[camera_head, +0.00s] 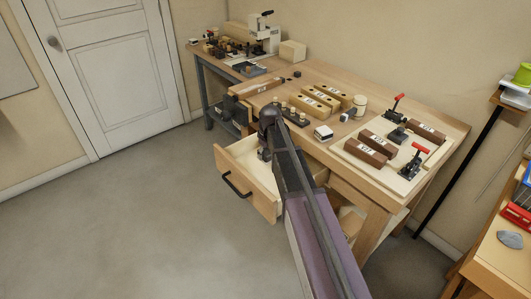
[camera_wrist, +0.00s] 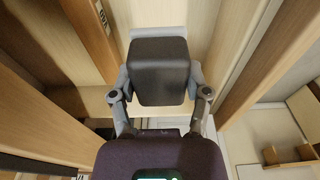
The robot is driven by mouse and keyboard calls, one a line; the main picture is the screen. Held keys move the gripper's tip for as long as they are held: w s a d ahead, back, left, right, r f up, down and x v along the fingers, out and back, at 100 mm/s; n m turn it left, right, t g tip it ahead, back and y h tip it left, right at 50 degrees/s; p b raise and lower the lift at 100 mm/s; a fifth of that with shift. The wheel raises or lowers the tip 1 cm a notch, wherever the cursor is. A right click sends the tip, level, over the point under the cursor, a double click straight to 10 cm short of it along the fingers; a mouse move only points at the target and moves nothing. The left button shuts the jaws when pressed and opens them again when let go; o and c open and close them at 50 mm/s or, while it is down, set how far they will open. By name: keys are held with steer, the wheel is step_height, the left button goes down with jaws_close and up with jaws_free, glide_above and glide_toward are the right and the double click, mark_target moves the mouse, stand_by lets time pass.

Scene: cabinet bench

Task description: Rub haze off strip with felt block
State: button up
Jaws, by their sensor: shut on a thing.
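My gripper (camera_wrist: 160,84) is shut on a dark, rounded block, which I take to be the felt block (camera_wrist: 161,62). One finger shows on each side of it in the wrist view. A pale grey edge (camera_wrist: 158,32) shows just beyond the block; I cannot tell whether it is part of the block or the strip. In the head view my gripper (camera_head: 264,154) is low over the open drawer (camera_head: 236,165), partly hidden by my arm. I cannot tell whether the block touches anything. No hazy strip can be made out clearly.
The drawer front with its black handle (camera_head: 234,186) sticks out from the bench (camera_head: 330,75). Wooden blocks (camera_head: 320,99), a small white box (camera_head: 323,133) and a board with red-handled clamps (camera_head: 408,178) stand on top. Open floor (camera_head: 130,220) lies to the left.

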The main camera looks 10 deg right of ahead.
step_height(320, 180, up, 30)
steer(key=p, duration=2.9)
steer(key=shift+p, duration=0.4)
